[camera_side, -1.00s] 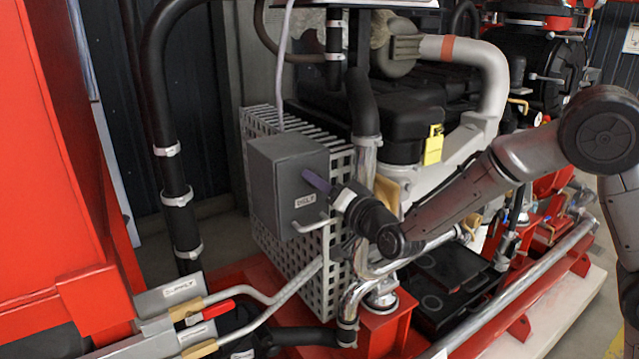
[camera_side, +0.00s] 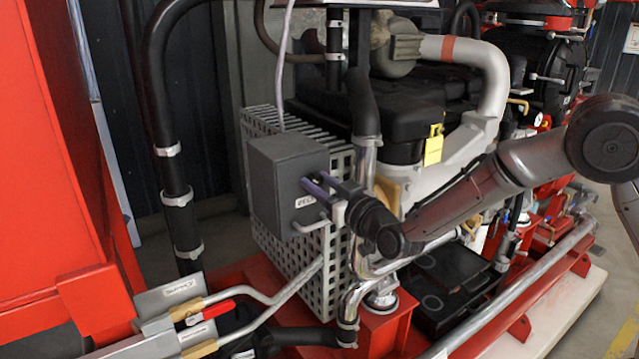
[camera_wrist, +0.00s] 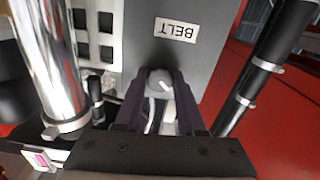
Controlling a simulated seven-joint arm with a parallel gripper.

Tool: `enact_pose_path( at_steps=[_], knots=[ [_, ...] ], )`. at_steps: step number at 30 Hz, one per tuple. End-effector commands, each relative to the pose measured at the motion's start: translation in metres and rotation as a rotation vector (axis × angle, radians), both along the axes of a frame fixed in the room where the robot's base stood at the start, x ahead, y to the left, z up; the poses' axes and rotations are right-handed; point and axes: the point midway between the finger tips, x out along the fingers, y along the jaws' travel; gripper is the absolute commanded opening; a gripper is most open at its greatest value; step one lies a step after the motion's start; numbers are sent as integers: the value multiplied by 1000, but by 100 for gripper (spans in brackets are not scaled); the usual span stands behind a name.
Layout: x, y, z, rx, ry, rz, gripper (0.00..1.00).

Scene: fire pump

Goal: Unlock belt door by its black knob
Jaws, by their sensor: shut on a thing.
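The belt door is the front of a dark grey box (camera_side: 290,185) in the side view. Its white BELT label shows upside down in the wrist view (camera_wrist: 176,30). The knob (camera_wrist: 158,80) is round and grey with a white mark, and sits below the label in the wrist view. My gripper (camera_side: 310,184) reaches the door face from the right, and its purple fingers are shut on the knob. In the wrist view the fingers (camera_wrist: 160,84) lie on both sides of the knob. In the side view the fingers hide the knob. The door is closed.
A pale bent handle (camera_side: 311,224) sticks out of the door just below my fingers. A chrome pipe (camera_wrist: 48,65) stands close by my gripper. A perforated grey guard (camera_side: 335,260) is behind the box. Pipes with a red lever (camera_side: 213,309) lie lower left.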

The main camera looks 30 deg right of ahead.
Motion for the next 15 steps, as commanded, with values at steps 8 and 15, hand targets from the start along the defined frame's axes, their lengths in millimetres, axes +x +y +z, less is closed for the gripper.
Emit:
enact_pose_path(
  at_steps=[8, 15],
  knots=[
    [0, 0, 0, -263, -1, 0, 0],
    [0, 1, 0, -469, 0, 0, 0]
  ],
)
